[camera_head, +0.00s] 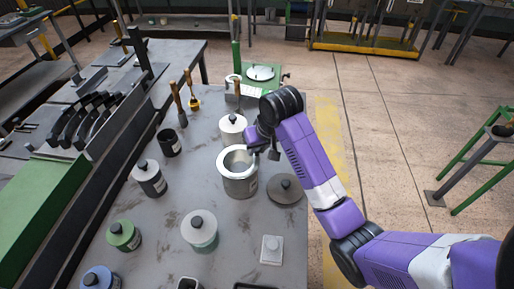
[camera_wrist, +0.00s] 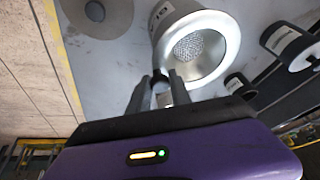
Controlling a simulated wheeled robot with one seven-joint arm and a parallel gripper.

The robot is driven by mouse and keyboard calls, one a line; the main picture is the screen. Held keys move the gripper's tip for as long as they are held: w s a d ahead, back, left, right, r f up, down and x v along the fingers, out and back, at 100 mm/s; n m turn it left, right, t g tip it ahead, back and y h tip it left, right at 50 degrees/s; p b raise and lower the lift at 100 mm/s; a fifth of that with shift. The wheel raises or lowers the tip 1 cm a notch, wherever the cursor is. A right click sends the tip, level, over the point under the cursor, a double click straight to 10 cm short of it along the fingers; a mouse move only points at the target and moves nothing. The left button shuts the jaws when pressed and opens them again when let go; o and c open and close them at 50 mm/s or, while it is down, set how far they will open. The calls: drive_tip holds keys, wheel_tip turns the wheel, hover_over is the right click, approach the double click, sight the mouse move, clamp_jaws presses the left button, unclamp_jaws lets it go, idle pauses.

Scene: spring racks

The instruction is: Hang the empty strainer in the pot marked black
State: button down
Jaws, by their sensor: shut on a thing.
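A grey metal pot (camera_head: 241,187) with a label stands in the middle of the bench, its lid off. A strainer (camera_head: 238,160) with a pale rim sits in its mouth. In the wrist view the strainer's mesh floor (camera_wrist: 198,46) shows bare, inside the wide rim. My gripper (camera_head: 263,150) is at the right side of the rim; in the wrist view its fingertips (camera_wrist: 161,77) are shut on the strainer's edge. Whether the strainer rests on the pot is hard to tell. The pot's label (camera_wrist: 163,14) is too small to read.
A grey lid (camera_head: 287,190) lies right of the pot. A white-lidded pot (camera_head: 232,128) stands close behind, another pot (camera_head: 199,232) in front. A dark pot (camera_head: 149,178), an open black cup (camera_head: 168,143) and a green pot (camera_head: 123,235) stand left.

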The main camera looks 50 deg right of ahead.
drive_tip(key=shift+f, duration=0.4)
idle(0.3)
drive_tip(key=c, duration=0.6)
unclamp_jaws()
drive_tip(key=shift+r, duration=0.1)
drive_tip(key=shift+r, duration=3.4)
